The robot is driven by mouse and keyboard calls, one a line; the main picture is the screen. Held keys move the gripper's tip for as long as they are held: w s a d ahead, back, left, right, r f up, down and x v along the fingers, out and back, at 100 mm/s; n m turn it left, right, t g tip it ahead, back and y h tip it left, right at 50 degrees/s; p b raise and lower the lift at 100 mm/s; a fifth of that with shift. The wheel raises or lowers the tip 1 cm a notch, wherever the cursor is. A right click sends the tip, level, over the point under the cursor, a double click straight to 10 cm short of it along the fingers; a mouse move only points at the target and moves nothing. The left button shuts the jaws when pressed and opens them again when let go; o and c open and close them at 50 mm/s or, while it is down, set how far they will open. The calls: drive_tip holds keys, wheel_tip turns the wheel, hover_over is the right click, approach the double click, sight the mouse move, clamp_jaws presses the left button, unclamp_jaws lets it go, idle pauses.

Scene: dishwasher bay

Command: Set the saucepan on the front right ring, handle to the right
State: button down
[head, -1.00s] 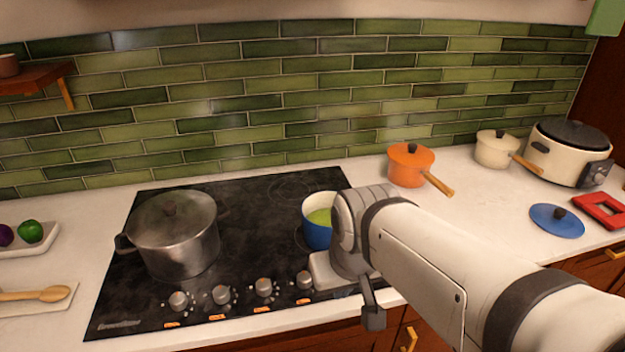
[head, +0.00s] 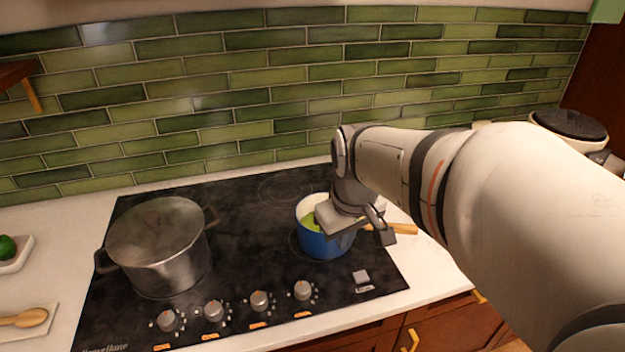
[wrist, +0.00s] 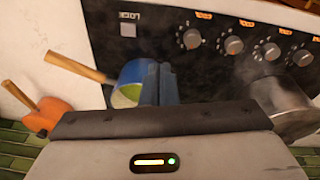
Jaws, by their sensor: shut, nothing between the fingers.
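The blue saucepan (head: 322,245), cream inside with green contents, stands upright on the front right ring (head: 292,243) of the black hob. Its wooden handle (head: 405,229) points right, partly behind my gripper. The wrist view shows the saucepan (wrist: 131,72) and its handle (wrist: 78,67) left of my fingers. My gripper (wrist: 158,82) is shut and empty. In the head view my gripper's body overlaps the right side of the pan rim; its fingertips are hard to make out there, and I cannot tell whether they touch the pan.
A lidded steel pot (head: 160,250) stands on the left of the hob, with knobs (head: 260,300) along the front edge. An orange pan (wrist: 45,115) shows in the wrist view. A slow cooker (head: 570,125) is partly hidden by my arm. The back right ring is clear.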

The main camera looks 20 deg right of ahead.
drive_tip(key=w+d+f+n+g, duration=0.1)
drive_tip(key=w+d+f+n, duration=0.1)
drive_tip(key=w+d, duration=0.35)
drive_tip(key=w+d+f+n+g, duration=0.1)
drive_tip(key=w+d+f+n, duration=0.15)
drive_tip(key=w+d, duration=0.3)
drive_tip(key=shift+n, duration=0.25)
drive_tip(key=f, duration=0.2)
drive_tip(key=f+p, duration=0.1)
drive_tip(key=f, duration=0.2)
drive_tip(key=s+f+p, duration=0.1)
drive_tip(key=f, duration=0.2)
drive_tip(key=shift+d, duration=0.4)
drive_tip(key=w+a, duration=0.1)
drive_tip(key=w+p, duration=0.1)
drive_tip(key=shift+w+a+f, duration=0.3)
drive_tip(key=shift+a, duration=0.1)
drive_tip(key=shift+w+a, duration=0.25)
drive_tip(key=shift+w, duration=0.2)
drive_tip(key=shift+w+a+f, duration=0.1)
drive_tip(key=shift+w+a, duration=0.7)
drive_tip(key=shift+w, duration=0.3)
drive_tip(key=shift+s, duration=0.1)
